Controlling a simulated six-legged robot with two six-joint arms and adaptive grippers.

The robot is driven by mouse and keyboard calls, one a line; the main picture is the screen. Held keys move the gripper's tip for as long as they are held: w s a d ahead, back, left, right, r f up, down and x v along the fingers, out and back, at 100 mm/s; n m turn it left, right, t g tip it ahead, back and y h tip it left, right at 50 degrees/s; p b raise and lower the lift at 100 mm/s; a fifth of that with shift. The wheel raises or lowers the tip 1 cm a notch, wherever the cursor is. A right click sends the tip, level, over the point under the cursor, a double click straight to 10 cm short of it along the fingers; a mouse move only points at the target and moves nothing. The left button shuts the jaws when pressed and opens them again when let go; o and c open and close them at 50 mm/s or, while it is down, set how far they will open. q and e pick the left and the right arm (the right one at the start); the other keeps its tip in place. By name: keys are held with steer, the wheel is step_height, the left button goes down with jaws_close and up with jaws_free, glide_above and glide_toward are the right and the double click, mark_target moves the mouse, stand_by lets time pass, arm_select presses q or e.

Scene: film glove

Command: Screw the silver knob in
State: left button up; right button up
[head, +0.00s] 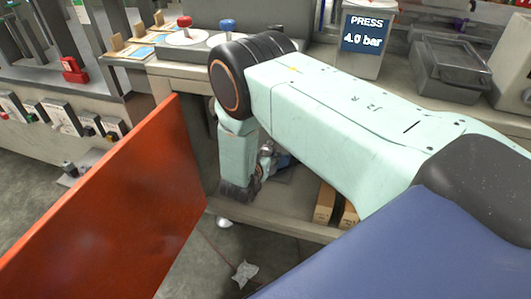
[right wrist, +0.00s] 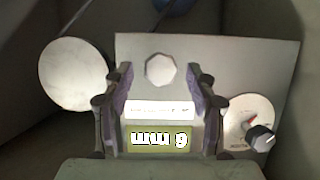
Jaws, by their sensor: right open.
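The silver knob (right wrist: 160,71) shows in the right wrist view as a pale, many-sided round cap on a grey panel (right wrist: 225,62). My right gripper (right wrist: 160,80) is open, with one finger on either side of the knob's place in the picture. I cannot tell whether the fingers touch it or how deep they reach. In the head view my right arm covers most of the work spot. My left gripper is not in view.
In the wrist view, a white disc (right wrist: 73,73) is at left and a dial (right wrist: 248,117) with a black knob (right wrist: 262,138) at right. In the head view, an orange panel (head: 120,205) stands at left; a pressure sign (head: 366,33) reads about 4.0 bar.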

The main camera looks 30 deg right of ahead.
steer(key=shift+b+x, duration=0.3)
steer(key=shift+x, duration=0.9)
steer(key=shift+w, duration=0.1)
steer(key=shift+c, duration=0.5)
steer(key=c, duration=1.1)
